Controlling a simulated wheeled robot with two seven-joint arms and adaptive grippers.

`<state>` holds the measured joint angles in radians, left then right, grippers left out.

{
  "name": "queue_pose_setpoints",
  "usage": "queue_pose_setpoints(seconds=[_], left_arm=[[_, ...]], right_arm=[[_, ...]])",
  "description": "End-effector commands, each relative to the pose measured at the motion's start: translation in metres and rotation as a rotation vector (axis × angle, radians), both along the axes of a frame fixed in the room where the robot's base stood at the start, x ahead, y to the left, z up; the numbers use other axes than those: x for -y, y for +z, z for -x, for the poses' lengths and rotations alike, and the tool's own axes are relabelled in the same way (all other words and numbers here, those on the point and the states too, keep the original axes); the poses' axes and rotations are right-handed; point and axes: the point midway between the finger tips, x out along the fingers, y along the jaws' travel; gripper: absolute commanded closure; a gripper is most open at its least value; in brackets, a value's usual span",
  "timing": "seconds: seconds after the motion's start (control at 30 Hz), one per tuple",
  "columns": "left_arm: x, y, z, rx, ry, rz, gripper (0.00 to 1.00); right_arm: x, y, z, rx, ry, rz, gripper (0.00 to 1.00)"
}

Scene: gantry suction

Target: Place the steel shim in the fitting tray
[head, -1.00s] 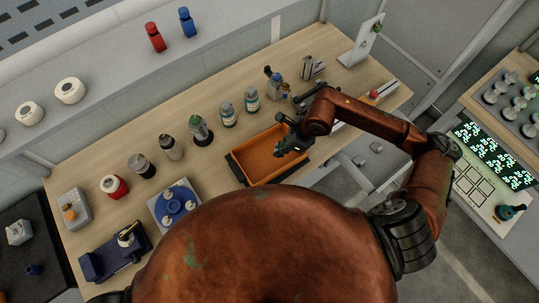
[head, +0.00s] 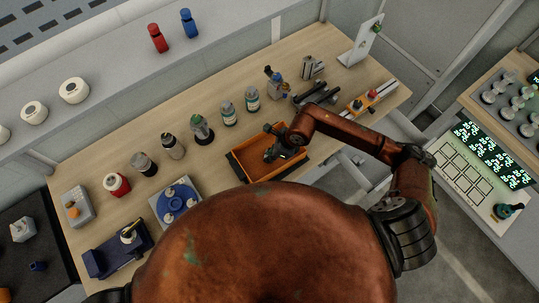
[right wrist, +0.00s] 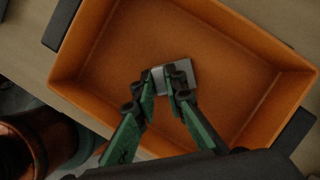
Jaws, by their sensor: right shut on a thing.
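The fitting tray (head: 238,167) is an orange open box with dark end pieces on the wooden bench. In the right wrist view the tray (right wrist: 105,90) fills most of the picture. My right gripper (head: 270,154) is over the tray. In the right wrist view my right gripper (right wrist: 168,82) is shut on the steel shim (right wrist: 188,72), a small flat grey plate between and beside the fingertips. The shim is inside the tray's outline; I cannot tell whether it touches the tray floor. In the head view the shim cannot be made out. My left gripper is not in view.
Several bottles, including one with a green top (head: 202,128), stand behind and left of the tray. A blue round fixture (head: 176,199) is to the left. A dark slotted block (head: 318,95) and a rail with a red knob (head: 371,95) lie to the right.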

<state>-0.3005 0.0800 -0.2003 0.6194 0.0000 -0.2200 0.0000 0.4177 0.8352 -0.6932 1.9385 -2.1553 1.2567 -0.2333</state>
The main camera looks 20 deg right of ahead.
Motion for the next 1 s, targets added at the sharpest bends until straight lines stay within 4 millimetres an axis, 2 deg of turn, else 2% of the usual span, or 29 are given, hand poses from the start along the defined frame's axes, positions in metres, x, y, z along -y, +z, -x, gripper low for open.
queue_pose_setpoints(seconds=[0.07,0.1,0.33,0.6,0.73,0.87,1.0], left_arm=[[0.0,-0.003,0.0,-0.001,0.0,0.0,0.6],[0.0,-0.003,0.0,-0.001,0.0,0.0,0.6],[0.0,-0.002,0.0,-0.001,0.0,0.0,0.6],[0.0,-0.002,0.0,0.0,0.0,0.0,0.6],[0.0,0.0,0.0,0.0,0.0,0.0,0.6],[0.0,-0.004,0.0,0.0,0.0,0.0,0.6],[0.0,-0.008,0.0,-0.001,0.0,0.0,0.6]], right_arm=[[0.0,-0.003,0.0,0.0,0.0,0.0,1.0],[0.0,-0.003,0.0,0.0,0.0,0.0,0.87],[0.0,-0.002,0.0,0.0,0.0,0.0,0.72],[0.0,-0.001,0.0,0.0,0.0,0.0,0.72],[0.003,0.006,0.0,0.001,0.0,0.002,0.72],[0.011,0.025,0.004,0.003,0.0,0.003,0.72],[0.021,0.053,0.009,0.005,0.0,0.003,0.72]])
